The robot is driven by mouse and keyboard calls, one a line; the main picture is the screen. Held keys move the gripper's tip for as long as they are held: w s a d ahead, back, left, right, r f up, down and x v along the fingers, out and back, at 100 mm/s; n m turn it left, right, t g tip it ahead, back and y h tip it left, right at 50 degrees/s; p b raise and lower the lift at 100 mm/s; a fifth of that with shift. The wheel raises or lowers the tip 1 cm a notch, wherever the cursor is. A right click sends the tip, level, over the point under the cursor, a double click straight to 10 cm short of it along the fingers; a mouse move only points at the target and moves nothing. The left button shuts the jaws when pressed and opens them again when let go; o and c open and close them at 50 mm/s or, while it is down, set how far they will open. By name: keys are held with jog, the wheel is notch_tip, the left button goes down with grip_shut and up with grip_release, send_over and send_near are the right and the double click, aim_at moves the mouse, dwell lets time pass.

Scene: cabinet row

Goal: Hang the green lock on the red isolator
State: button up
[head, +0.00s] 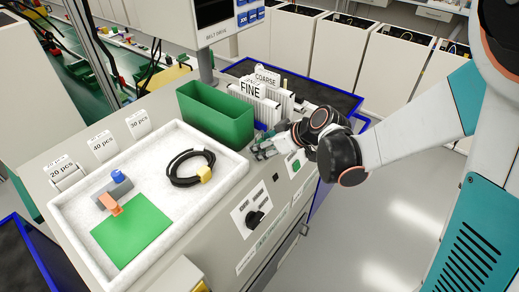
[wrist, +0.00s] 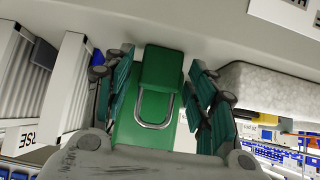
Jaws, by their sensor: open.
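The green lock (wrist: 165,68) shows in the wrist view as a green block with a U-shaped metal shackle (wrist: 155,124). It appears to lie on the grey cabinet top, in front of the green bin. My gripper (wrist: 160,72) is open, with one finger on each side of the lock; I cannot tell if either touches it. In the head view my gripper (head: 262,147) is low at the cabinet's front edge, beside the bin, and I cannot make out the lock there. I see no red isolator in either view.
The green bin (head: 222,126) stands behind my gripper. White racks labelled FINE (head: 250,90) and COARSE stand to its right. A white tray (head: 236,166) with a black cable coil (head: 180,172) lies to the left. A black knob (head: 255,218) sits on the front panel.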

jog(key=c, duration=0.8)
notch_tip(320, 180, up, 10)
jog(key=p, duration=0.7)
jog(key=shift+f, duration=0.1)
